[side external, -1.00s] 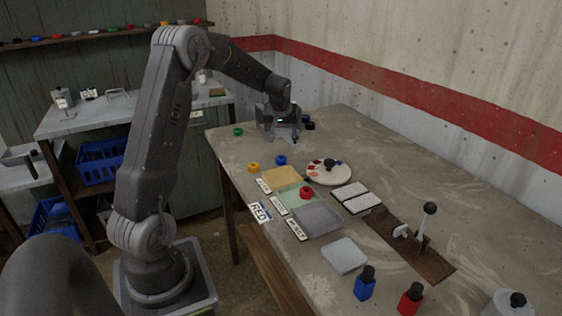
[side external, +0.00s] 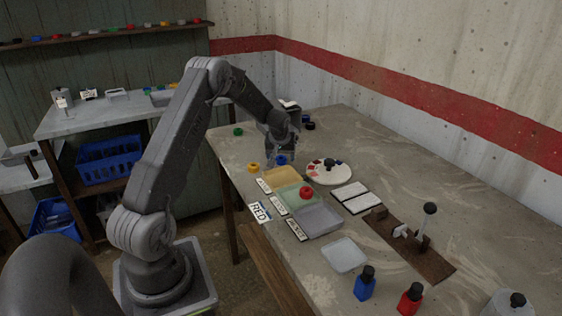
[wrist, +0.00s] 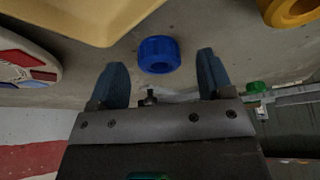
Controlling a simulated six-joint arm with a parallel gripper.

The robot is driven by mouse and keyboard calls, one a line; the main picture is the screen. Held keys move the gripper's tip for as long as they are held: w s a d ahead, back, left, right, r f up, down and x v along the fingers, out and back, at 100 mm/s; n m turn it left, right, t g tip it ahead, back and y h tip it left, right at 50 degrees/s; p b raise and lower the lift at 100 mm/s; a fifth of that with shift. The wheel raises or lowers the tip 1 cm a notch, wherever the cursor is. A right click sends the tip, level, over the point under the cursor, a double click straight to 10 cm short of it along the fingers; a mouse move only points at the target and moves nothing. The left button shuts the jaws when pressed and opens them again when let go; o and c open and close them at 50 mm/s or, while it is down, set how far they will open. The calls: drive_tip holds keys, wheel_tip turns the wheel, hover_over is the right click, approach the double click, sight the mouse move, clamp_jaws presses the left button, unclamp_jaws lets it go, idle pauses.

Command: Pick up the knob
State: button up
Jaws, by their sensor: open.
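A blue ring-shaped knob (side external: 281,160) lies on the table near the far end of the trays. In the wrist view the blue knob (wrist: 159,54) sits between and just beyond my fingertips, its hole visible. My gripper (side external: 283,153) is open and low by the blue knob, and nothing is held. In the wrist view both fingers of my gripper (wrist: 162,62) are spread apart. A yellow knob (side external: 253,168), a green knob (side external: 238,131) and a red knob (side external: 306,193) also show; the red one lies on the green tray (side external: 287,197).
A yellow tray (side external: 281,177) and a grey tray (side external: 318,220) lie in line with the green one. A round palette (side external: 328,173) is beside them. A lever on a brown board (side external: 430,264) and blue and red bottles stand nearer the camera.

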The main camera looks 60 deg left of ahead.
sight(281, 158)
drive_tip(key=shift+w+a+f, duration=0.1)
drive_tip(key=shift+a+f, duration=0.1)
drive_tip(key=shift+f, duration=0.2)
drive_tip(key=c, duration=1)
drive_tip(key=shift+r, duration=0.1)
drive_tip(key=shift+c, duration=0.2)
drive_tip(key=shift+r, duration=0.55)
wheel_tip(281, 158, up, 3)
drive_tip(key=shift+f, duration=0.1)
drive_tip(key=s+a+r, duration=0.4)
drive_tip(key=s+r, duration=0.3)
drive_tip(key=s, duration=0.4)
